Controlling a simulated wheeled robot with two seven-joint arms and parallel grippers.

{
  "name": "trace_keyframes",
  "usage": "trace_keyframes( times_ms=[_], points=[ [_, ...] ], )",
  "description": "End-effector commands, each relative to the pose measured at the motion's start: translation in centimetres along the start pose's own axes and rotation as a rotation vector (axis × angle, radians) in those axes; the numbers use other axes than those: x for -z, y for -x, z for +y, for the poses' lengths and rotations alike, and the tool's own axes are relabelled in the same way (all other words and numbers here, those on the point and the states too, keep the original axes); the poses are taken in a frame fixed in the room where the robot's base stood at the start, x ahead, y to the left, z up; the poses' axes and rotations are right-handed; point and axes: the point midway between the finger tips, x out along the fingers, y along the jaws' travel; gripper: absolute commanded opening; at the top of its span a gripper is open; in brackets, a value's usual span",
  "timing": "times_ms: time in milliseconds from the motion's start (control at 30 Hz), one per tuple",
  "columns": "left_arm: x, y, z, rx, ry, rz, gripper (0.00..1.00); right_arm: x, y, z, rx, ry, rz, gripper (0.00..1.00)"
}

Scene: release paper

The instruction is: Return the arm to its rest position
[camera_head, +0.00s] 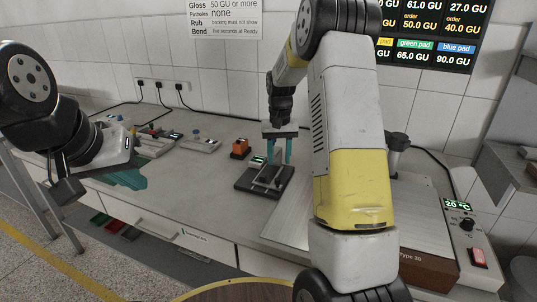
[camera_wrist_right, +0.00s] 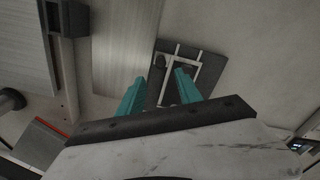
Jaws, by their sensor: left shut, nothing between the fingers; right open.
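My right arm (camera_head: 346,130) reaches across the middle of the head view. Its gripper (camera_head: 281,162) points down over a dark flat device (camera_head: 265,184) with a light metal frame on the bench. The teal fingers are apart with nothing seen between them. In the right wrist view the fingers (camera_wrist_right: 158,92) stand apart over the same device (camera_wrist_right: 207,66); I cannot tell whether they touch it. My left gripper (camera_head: 130,180) is at the left, its teal fingers together and empty, in front of the bench edge.
The grey bench (camera_head: 215,172) runs along the tiled wall. An orange-topped block (camera_head: 239,148) and several small devices stand behind and left of the dark device. At right is a plate machine with a control panel (camera_head: 468,228). A round wooden top (camera_head: 235,291) shows at the bottom.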

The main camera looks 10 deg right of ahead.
Motion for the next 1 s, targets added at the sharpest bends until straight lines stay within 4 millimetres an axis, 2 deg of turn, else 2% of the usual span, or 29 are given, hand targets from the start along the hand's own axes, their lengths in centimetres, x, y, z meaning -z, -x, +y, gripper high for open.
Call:
trace_keyframes(
  times_ms=[67,167,267,367,500,700,833,1000],
  points=[
    [0.0,0.0,0.0,0.0,0.0,0.0,0.0,0.0,0.1,0.0,0.001,0.0,0.001,0.42],
    [0.0,0.0,0.0,0.0,0.0,0.0,0.0,-0.5,1.2,-0.1,0.009,0.002,0.016,0.42],
    [0.0,0.0,0.0,0.0,0.0,0.0,0.0,-2.1,3.8,-0.2,0.031,0.01,0.051,0.42],
    [0.0,0.0,0.0,0.0,0.0,0.0,0.0,-4.7,7.5,-0.5,0.063,0.025,0.107,0.42],
    [0.0,0.0,0.0,0.0,0.0,0.0,0.0,-9.5,12.0,-1.0,0.108,0.051,0.189,0.42],
    [0.0,0.0,0.0,0.0,0.0,0.0,0.0,-17.0,16.3,-1.5,0.16,0.094,0.312,0.42],
    [0.0,0.0,0.0,0.0,0.0,0.0,0.0,-21.9,17.6,-1.7,0.186,0.124,0.391,0.42],
    [0.0,0.0,0.0,0.0,0.0,0.0,0.0,-27.1,17.7,-1.9,0.208,0.155,0.478,0.42]
  ],
)
